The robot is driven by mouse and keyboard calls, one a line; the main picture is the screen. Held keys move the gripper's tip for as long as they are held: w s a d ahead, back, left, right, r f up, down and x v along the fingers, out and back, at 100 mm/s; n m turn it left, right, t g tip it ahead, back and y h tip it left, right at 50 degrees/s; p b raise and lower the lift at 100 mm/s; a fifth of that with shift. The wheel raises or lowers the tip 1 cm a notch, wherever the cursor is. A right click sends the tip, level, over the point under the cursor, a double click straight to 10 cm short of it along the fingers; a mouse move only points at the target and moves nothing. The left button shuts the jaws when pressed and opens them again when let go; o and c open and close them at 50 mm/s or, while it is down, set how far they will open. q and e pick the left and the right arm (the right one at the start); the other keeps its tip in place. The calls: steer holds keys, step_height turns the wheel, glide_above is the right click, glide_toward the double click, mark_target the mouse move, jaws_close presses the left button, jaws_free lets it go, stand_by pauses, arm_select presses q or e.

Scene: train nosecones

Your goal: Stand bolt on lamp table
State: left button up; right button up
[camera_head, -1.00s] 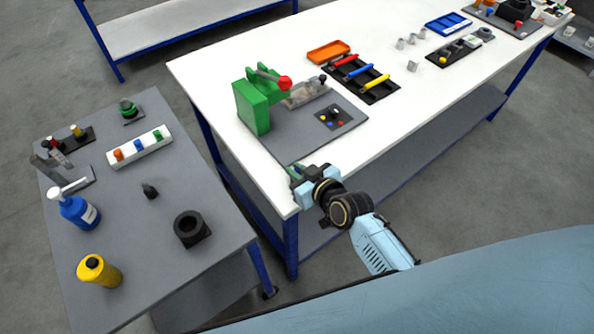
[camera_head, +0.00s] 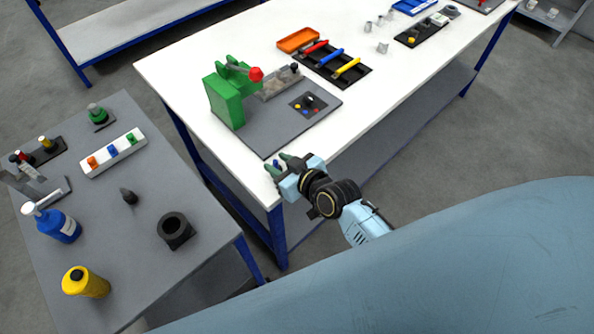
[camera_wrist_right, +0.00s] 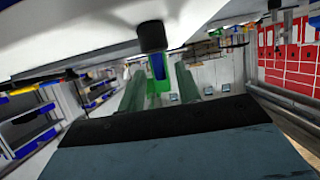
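My right gripper (camera_head: 279,164) is at the near left corner of the white table (camera_head: 172,78). Its two green fingers stand apart. Between them is a small bolt-like piece with a blue shank (camera_wrist_right: 158,66) and a thick black end (camera_wrist_right: 152,37). In the right wrist view, narrow gaps show between the blue shank and the fingers. The black end appears to meet the white surface (camera_wrist_right: 215,15), but I cannot be sure that it touches. No lamp is clearly recognizable. My left gripper is out of view.
A green press (camera_head: 226,100) on a grey board (camera_head: 262,128) stands just beyond my gripper. The grey table (camera_head: 110,235) at left holds a blue bottle (camera_head: 58,226), a yellow bottle (camera_head: 86,282) and a black ring block (camera_head: 175,230). The white table's front strip looks clear.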

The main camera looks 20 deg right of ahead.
steer(key=v, duration=1)
steer(key=shift+s+p, duration=0.2)
steer(key=shift+p, duration=0.15)
steer(key=s+d+f+g+h, duration=0.15)
steer(key=s+f, duration=0.25)
steer(key=f, duration=0.5)
steer(key=s+d+f+m+g+h, duration=0.1)
steer(key=s+d+f+g, duration=0.15)
steer(key=f, duration=0.55)
steer(key=s+d+f+g+h, duration=0.15)
steer(key=s+f, duration=0.25)
steer(key=f, duration=0.5)
steer(key=s+f+g, duration=0.2)
steer(key=s+f, duration=0.2)
steer(key=s, duration=0.3)
steer(key=s+d+f+g, duration=0.1)
steer(key=s+f+g, duration=0.1)
steer(key=s+f, duration=0.2)
steer(key=s+d+f+g, duration=0.1)
steer(key=s+f, duration=0.4)
steer(key=s, duration=0.6)
steer(key=shift+d+m+g+h, duration=0.2)
steer(key=shift+m+g+h, duration=0.1)
steer(key=shift+g, duration=0.25)
